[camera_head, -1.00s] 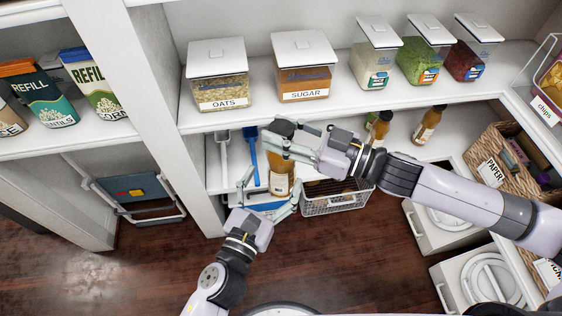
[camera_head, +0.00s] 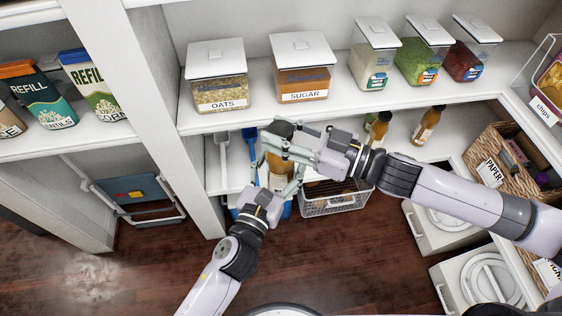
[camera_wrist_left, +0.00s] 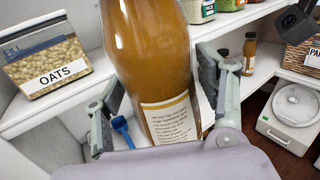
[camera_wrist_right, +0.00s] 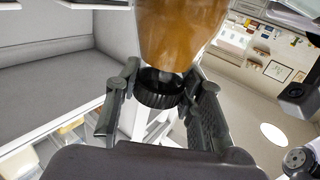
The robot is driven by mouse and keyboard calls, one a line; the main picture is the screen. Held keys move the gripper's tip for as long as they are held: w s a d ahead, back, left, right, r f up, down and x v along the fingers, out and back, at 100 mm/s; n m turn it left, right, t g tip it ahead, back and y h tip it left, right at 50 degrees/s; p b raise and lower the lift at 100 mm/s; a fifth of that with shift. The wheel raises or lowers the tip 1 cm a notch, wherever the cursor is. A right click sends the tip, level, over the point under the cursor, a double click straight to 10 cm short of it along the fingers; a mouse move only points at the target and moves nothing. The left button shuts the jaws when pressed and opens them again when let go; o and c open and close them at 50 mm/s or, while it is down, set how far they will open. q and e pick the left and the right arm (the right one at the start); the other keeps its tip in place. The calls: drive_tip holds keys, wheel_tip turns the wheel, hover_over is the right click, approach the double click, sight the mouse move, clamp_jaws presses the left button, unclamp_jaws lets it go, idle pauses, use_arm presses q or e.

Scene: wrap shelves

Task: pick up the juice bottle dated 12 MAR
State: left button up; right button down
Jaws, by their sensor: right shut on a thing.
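An orange-brown juice bottle (camera_head: 277,168) with a dark cap is held in front of the lower shelf. My right gripper (camera_head: 279,143) is shut on it at the cap end; the cap (camera_wrist_right: 160,88) sits between its fingers in the right wrist view. My left gripper (camera_head: 274,184) is open, with its fingers on either side of the bottle's body. In the left wrist view the bottle (camera_wrist_left: 150,50) stands between the left fingers, with a gap at the right finger. A pale label (camera_wrist_left: 171,122) with small text faces that camera; no date is readable.
Two more juice bottles (camera_head: 428,125) (camera_head: 379,129) stand on the lower shelf to the right. A wire basket (camera_head: 334,198) is below my right gripper. Blue and white scoops hang behind the bottle. Oats (camera_head: 220,92) and sugar (camera_head: 303,82) containers stand on the shelf above.

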use_arm(q)
drive_tip(key=c, duration=1.4)
use_arm(e)
drive_tip(key=shift+r, duration=0.15)
use_arm(q)
drive_tip(key=shift+r, duration=0.15)
clamp_jaws()
use_arm(e)
drive_tip(key=c, duration=1.5)
unclamp_jaws()
drive_tip(key=o, duration=0.5)
